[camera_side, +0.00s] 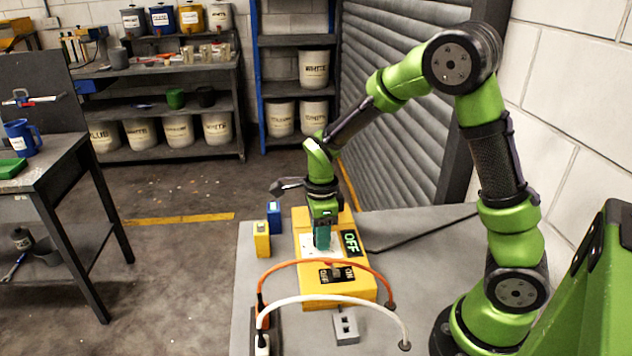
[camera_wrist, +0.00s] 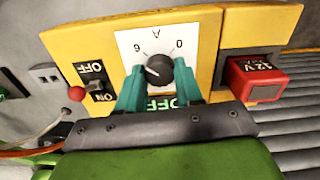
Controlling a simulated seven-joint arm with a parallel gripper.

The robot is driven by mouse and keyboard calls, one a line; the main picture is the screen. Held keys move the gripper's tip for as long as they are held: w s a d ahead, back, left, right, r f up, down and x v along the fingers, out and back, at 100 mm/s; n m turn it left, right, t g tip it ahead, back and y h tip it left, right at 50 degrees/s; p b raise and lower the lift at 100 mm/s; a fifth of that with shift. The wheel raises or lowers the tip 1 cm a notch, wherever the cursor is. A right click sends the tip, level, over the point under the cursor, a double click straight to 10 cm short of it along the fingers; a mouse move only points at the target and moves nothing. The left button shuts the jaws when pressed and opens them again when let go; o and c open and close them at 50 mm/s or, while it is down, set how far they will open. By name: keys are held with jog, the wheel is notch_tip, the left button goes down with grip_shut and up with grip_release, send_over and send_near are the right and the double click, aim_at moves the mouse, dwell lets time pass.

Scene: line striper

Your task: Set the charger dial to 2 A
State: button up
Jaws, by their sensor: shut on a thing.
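The yellow charger box (camera_side: 314,294) stands on the grey bench, and its panel fills the middle of the wrist view (camera_wrist: 205,25). The black dial knob (camera_wrist: 160,70) sits on a white scale plate (camera_wrist: 128,42) marked with an A and numbers, among them 0. A light pointer mark shows on the knob's left side in the wrist view; its exact setting is hard to read. My gripper (camera_wrist: 160,74) is shut on the knob, with one teal finger on each side. In the side view my gripper (camera_side: 322,238) hides the knob. A green-lettered OFF display (camera_side: 350,243) is beside it.
An OFF/ON switch (camera_wrist: 96,86) with a red ball is left of the dial. A red 12V block (camera_wrist: 258,78) is at right. Orange (camera_side: 350,262) and white (camera_side: 350,298) cables arch over the charger's front. Yellow (camera_side: 262,240) and blue (camera_side: 273,217) blocks stand left.

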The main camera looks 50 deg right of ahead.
jog(key=n, duration=1.8)
jog(key=shift+n, duration=0.3)
jog(key=n, duration=1.2)
jog(key=shift+n, duration=2.1)
